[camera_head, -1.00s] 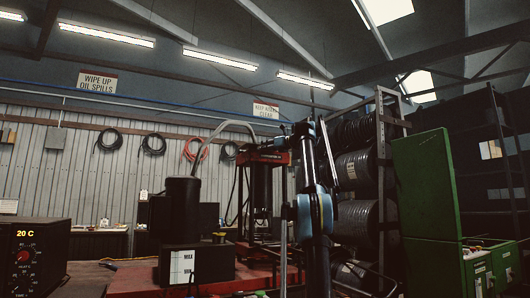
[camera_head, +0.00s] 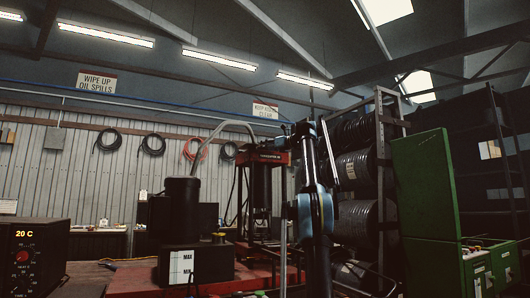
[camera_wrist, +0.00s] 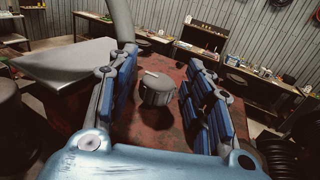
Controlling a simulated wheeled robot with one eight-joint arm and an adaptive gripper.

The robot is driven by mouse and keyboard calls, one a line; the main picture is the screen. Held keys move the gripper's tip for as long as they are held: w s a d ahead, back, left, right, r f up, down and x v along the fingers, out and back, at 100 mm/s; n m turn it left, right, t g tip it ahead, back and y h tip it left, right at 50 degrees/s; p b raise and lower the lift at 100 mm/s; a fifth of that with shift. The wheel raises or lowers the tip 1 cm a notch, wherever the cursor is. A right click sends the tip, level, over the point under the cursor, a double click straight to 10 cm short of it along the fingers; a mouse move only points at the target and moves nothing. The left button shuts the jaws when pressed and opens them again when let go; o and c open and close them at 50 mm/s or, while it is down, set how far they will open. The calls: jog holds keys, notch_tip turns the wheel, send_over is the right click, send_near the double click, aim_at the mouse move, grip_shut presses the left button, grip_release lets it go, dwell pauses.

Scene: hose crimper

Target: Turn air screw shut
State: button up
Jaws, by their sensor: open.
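A round grey knob (camera_wrist: 157,88) with a white pointer mark on its top shows in the wrist view, near the middle. It looks like the air screw, seen from above at a slant. My gripper (camera_wrist: 162,65) is open, with its blue-padded fingers to the left and right of the knob. Clear gaps show between the pads and the knob, and nothing is held. In the head view my arm stands upright right of centre, and the gripper's fingers cannot be made out. A small yellowish cap (camera_head: 219,237) sits on the black tank (camera_head: 215,262); I cannot tell whether it is the same knob.
A black cylinder (camera_head: 182,204) stands on the tank, left of my arm. A red press (camera_head: 270,158) stands behind. A green cabinet (camera_head: 425,190) and hose reels (camera_head: 357,172) are at the right.

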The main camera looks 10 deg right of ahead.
jog(key=v, duration=1.1)
jog(key=shift+s+d+f, duration=0.1)
jog(key=shift+s+d, duration=0.05)
dwell(0.3)
